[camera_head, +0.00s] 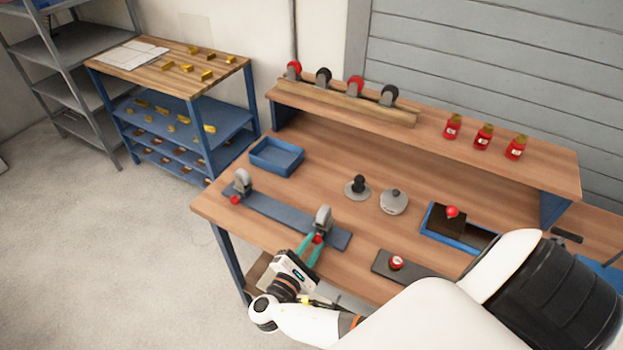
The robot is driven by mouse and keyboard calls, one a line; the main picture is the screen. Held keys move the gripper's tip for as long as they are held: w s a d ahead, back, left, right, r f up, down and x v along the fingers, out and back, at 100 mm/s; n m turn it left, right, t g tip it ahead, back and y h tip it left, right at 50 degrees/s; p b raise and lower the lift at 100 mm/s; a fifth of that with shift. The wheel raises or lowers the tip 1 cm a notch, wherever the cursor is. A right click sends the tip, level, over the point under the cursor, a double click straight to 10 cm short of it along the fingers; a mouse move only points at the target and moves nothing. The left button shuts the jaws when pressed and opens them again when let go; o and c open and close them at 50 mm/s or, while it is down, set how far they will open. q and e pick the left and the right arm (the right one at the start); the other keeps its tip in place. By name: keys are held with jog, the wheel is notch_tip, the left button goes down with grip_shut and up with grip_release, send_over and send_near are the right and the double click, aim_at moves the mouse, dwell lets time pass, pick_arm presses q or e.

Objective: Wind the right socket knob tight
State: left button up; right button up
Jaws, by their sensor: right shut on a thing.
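A dark blue-grey bar (275,213) lies along the table's front left and carries two grey sockets. The right socket (324,217) has a small red knob (318,239) low on its front side. My right gripper (315,243), with teal fingers, is shut on this red knob; the fingers partly cover it. The left socket (243,180) has its own red knob (235,200), which is free. How far the right knob is wound cannot be told. My left gripper is not in view.
On the wooden table (330,165) stand a blue tray (270,160), a black-knobbed round piece (357,188), a grey round piece (394,202), a blue box (455,237) and a dark plate with a red knob (397,263). A raised shelf (425,137) holds red bottles.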

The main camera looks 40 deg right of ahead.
jog(key=o, duration=1)
jog(key=shift+a, duration=0.1)
jog(key=n+p, duration=0.1)
jog(key=n, duration=0.5)
jog(key=s+a+n+b, duration=0.15)
jog(key=s+a, duration=0.35)
jog(key=a, duration=0.7)
jog(key=s+d+f+m+g+y+b, duration=0.1)
jog(key=s+d+f+y, duration=0.1)
jog(key=f, duration=0.7)
jog(key=s+d+f+m+g+y+b, duration=0.1)
jog(key=s+f+g+y, duration=0.1)
jog(key=f, duration=0.8)
jog(key=s+d+f+m+g+y+b, duration=0.1)
jog(key=s+f+y, duration=0.3)
jog(key=f, duration=0.5)
jog(key=shift+s+d+f+y+b, duration=0.35)
jog(key=shift+s+d+b, duration=0.2)
jog(key=shift+d, duration=0.25)
